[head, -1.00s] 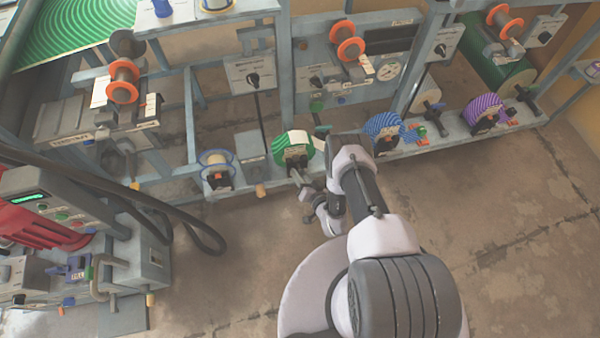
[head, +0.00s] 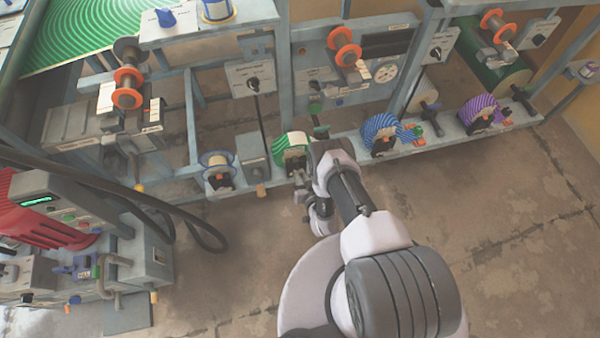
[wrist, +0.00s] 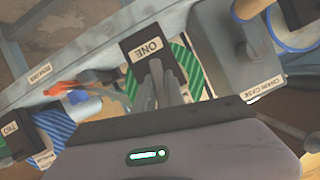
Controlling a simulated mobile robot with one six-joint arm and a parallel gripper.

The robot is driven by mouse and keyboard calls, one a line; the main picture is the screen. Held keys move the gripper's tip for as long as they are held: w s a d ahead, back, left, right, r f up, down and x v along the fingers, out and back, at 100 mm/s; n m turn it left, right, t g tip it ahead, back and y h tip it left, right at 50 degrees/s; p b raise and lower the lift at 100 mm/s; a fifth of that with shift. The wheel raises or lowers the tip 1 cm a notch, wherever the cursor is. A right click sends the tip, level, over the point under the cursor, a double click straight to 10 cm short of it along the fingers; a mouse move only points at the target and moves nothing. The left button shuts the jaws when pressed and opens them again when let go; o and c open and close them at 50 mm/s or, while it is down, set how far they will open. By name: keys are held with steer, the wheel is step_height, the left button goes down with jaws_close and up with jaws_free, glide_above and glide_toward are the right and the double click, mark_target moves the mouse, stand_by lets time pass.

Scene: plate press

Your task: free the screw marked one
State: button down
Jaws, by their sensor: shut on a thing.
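A black block marked ONE (wrist: 150,45) sits against a green-striped roll (wrist: 190,68) in the wrist view. The roll also shows on the low rail in the head view (head: 291,147). My gripper (wrist: 156,78) is right at the black block, its fingers close together just below the ONE label. It is shut on the screw marked one, which the fingers mostly hide. In the head view my gripper (head: 302,190) is small, in front of the green roll and partly covered by my arm.
A grey chain case (wrist: 235,62) stands close on the right in the wrist view. A blue-striped roll (head: 380,133) and a purple-striped roll (head: 480,110) stand further right on the rail in the head view. A machine with a red part (head: 40,215) is at left. The floor in front is clear.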

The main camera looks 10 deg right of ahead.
steer(key=shift+w+a+r+n+h+p, duration=0.1)
steer(key=shift+r+n+h+p, duration=0.05)
steer(key=shift+n+h+p, duration=0.7)
steer(key=n+h, duration=0.1)
steer(key=n, duration=0.1)
steer(key=shift+n, duration=0.35)
steer(key=n+h+b, duration=0.2)
steer(key=n, duration=0.1)
steer(key=shift+f+t, duration=0.2)
steer(key=shift+t, duration=0.1)
steer(key=shift+n+h+b, duration=0.6)
steer(key=shift+n+h, duration=0.05)
steer(key=shift+n, duration=0.25)
steer(key=shift+r, duration=0.15)
steer(key=c, duration=1.4)
jaws_free()
